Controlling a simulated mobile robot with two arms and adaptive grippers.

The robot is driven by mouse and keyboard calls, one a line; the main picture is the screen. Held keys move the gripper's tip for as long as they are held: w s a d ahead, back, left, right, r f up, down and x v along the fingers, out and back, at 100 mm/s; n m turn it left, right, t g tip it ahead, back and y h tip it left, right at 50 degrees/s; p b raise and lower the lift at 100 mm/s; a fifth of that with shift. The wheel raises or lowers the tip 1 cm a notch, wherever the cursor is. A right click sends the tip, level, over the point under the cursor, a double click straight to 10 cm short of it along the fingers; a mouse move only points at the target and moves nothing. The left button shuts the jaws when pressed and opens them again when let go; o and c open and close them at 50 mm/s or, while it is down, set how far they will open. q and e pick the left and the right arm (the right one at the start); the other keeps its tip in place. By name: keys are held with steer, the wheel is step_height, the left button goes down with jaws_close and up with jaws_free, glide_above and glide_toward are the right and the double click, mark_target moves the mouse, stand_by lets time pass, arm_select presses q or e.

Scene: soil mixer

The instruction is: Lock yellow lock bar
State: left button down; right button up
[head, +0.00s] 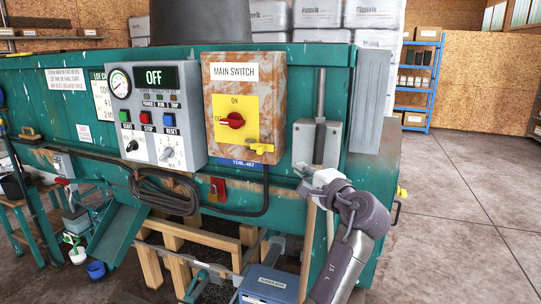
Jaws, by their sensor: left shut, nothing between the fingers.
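The yellow lock bar (262,147) is a small yellow piece at the lower right of the main switch box. It sits just below and to the right of the red rotary switch (233,120) on its yellow plate. My left gripper (308,182) is in front of the green machine, below and to the right of the lock bar and apart from it. It is shut and empty. Its fingers are small and partly hidden by the wrist in this view. My right gripper is not in view.
The rusty main switch box (275,100) stands beside a grey control panel (158,115) reading OFF. A grey lever plate (303,142) is right of the box, close above my gripper. A black cable (160,190) hangs below. The floor at right is clear.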

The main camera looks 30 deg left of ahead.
arm_select(q)
steer(key=p, duration=0.5)
glide_toward(264, 150)
steer(key=w+a, duration=0.1)
steer(key=w, duration=0.3)
steer(key=a+p, duration=0.2)
steer(key=a, duration=0.1)
steer(key=shift+s+a, duration=0.4)
steer(key=shift+a, duration=0.25)
steer(key=shift+f, duration=0.1)
